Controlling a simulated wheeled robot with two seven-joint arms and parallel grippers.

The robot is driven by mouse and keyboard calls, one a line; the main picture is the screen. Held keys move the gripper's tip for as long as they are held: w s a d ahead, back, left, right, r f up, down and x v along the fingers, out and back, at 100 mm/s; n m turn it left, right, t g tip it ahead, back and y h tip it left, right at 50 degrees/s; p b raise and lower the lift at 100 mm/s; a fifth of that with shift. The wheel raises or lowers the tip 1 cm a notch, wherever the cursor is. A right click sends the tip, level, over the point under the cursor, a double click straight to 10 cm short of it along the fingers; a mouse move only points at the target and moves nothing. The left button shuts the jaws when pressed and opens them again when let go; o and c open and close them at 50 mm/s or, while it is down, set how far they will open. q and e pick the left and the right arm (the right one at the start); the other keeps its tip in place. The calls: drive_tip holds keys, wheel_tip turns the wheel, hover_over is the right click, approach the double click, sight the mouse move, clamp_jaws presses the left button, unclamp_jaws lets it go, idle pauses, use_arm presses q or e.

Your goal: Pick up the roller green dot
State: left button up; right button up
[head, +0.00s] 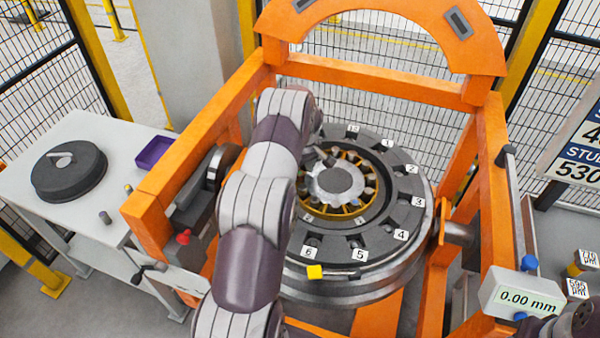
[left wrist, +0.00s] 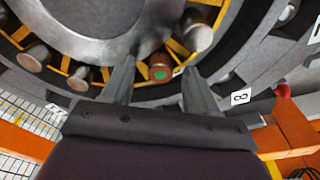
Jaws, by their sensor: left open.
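The roller with the green dot (left wrist: 160,68) has a reddish-brown end face and sits in the yellow cage of the bearing. In the left wrist view it lies between the two fingertips of my left gripper (left wrist: 158,66), which is open. I cannot tell whether the fingers touch it. In the head view my left arm reaches over the round wheelset unit (head: 405,215) and hides part of the cage (head: 352,211). The green dot cannot be made out there. My right gripper does not show.
Other rollers (left wrist: 78,78) sit in the cage around it. The orange gantry frame (head: 375,80) surrounds the unit. A white table (head: 85,135) on the left holds a dark round part (head: 70,172) and a purple tray (head: 154,152). A gauge display (head: 525,298) stands at right.

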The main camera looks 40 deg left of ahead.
use_arm(q)
drive_tip(key=shift+a+f, duration=0.15)
drive_tip(key=shift+f, duration=0.35)
drive_tip(key=shift+r, duration=0.1)
clamp_jaws()
